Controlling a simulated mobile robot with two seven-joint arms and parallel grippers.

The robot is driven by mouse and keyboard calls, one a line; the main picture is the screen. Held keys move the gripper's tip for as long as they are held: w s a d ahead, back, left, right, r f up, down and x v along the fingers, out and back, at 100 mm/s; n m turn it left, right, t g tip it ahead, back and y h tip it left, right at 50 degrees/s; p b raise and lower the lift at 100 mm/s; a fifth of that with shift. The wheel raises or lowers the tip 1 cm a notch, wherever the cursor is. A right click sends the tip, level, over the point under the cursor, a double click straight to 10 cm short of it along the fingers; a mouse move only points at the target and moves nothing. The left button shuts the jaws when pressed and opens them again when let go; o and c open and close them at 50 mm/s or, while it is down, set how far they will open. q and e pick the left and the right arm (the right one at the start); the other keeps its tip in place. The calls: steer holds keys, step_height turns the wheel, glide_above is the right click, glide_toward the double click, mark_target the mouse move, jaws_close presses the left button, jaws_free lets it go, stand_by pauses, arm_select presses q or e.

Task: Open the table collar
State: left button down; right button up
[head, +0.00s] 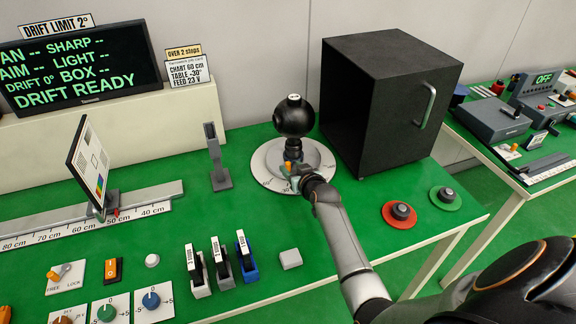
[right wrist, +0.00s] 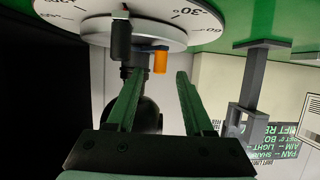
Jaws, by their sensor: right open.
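The round white turntable (head: 270,183) with a degree scale stands on the green bench, carrying a black ball-shaped camera (head: 295,116) on a dark stem. A small orange lever (head: 288,167) shows at the stem's foot, probably on the table collar; it also shows in the right wrist view (right wrist: 160,62). My right gripper (head: 293,178) is at the near side of the stem, partly covering the collar. In the right wrist view its two green fingers (right wrist: 158,85) are apart and empty, with the orange lever beyond their tips. My left gripper is not in view.
A black box (head: 365,110) with a handle stands close right of the turntable. A grey post (head: 217,160) stands to its left. Red (head: 398,222) and green (head: 443,204) bases with black knobs sit at the bench's right. A chart (head: 90,160) stands on a rail.

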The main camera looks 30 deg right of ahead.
mark_target(289, 165)
steer(key=shift+b+x, duration=0.45)
steer(key=shift+x, duration=1.65)
jaws_close()
